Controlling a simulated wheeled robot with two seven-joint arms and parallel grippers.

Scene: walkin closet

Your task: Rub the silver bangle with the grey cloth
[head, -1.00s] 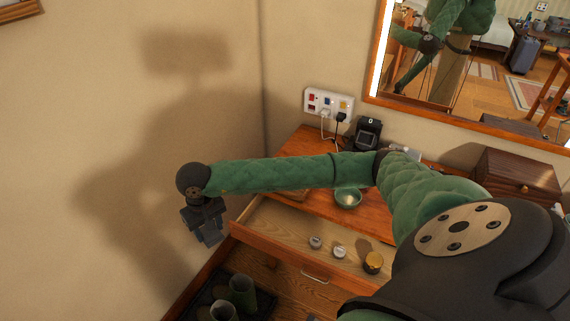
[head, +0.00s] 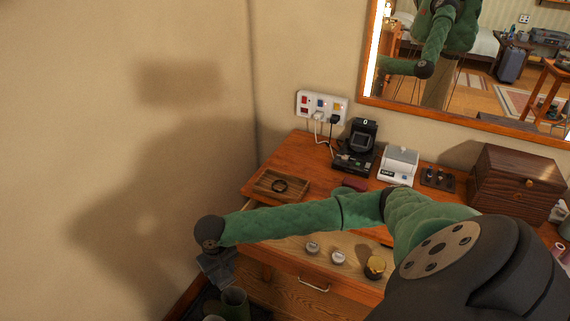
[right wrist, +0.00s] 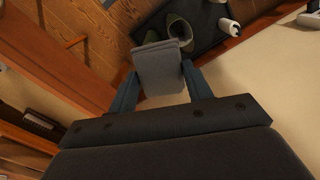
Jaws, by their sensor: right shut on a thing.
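My right gripper (head: 217,266) hangs at the left of the head view, beyond the left end of the dresser and low beside the wall. In the right wrist view my right gripper (right wrist: 158,78) is shut on the grey cloth (right wrist: 160,62), a flat folded pad between its two fingers. A dark-looking ring (head: 280,186) lies in a small wooden tray (head: 262,190) on the dresser top; I cannot tell whether it is the silver bangle. The cloth and ring are well apart. My left gripper is not in view.
An open drawer (head: 290,249) holds small jars, one gold-lidded (head: 375,266). A watch stand (head: 361,140), white device (head: 398,165) and wooden box (head: 515,178) stand along the back. Green boots (head: 234,301) stand on the floor below my gripper. My forearm crosses above the dresser front.

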